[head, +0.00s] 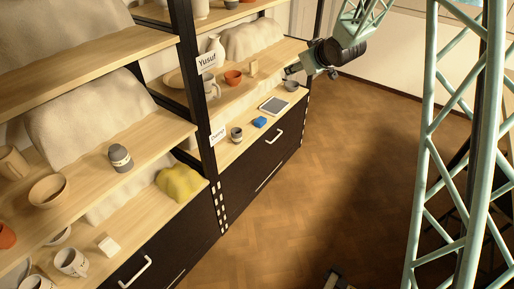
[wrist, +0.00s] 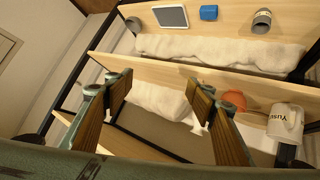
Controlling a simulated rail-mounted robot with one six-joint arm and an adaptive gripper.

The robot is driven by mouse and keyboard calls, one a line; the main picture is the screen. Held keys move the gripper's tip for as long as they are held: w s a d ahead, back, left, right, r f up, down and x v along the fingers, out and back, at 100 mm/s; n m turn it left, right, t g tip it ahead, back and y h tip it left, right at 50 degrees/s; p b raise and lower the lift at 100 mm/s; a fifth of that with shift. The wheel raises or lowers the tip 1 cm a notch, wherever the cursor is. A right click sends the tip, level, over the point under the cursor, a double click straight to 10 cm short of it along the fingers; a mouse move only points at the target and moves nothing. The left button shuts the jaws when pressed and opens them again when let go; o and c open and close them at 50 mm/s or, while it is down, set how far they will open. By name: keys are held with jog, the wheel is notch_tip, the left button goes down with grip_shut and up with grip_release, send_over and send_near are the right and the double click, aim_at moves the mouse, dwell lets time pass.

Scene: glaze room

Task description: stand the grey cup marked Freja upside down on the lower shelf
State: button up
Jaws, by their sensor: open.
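My gripper (head: 292,70) is open and empty, beside the right end of the shelves; its two fingers are spread in the wrist view (wrist: 162,87). A grey cup (head: 237,134) stands on the lower shelf (head: 229,150) of the right bay; it also shows in the wrist view (wrist: 262,20). Another grey vessel (head: 290,86) sits at the right end of that shelf, below my gripper. A grey cup with a dark band (head: 120,157) stands on a higher shelf of the left bay. I cannot read the name Freja on any of them.
A tablet (head: 273,105) and a blue block (head: 260,122) lie on the lower shelf. Above are a Yusuf mug (wrist: 285,120), an orange bowl (head: 233,77) and a white vase (head: 216,50). White mugs (head: 70,262) and a yellow lump (head: 179,182) are at left. The floor is open.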

jog(key=w+a+f+n+y, duration=0.2)
jog(key=w+a+f, duration=0.3)
jog(key=f, duration=0.5)
jog(key=n+y+p, duration=0.2)
jog(key=y, duration=0.8)
send_near(241, 139)
jog(key=shift+s+d+r, duration=0.1)
jog(key=shift+d+r, duration=0.05)
jog(key=shift+r, duration=0.1)
jog(key=shift+b+x, duration=0.4)
jog(key=shift+x, duration=3)
jog(key=shift+f+b+x, duration=0.1)
jog(key=shift+b+x, duration=0.55)
jog(key=shift+x, duration=0.8)
jog(key=shift+f+b+x, duration=0.15)
jog(key=shift+b+x, duration=0.5)
jog(key=shift+x, duration=0.8)
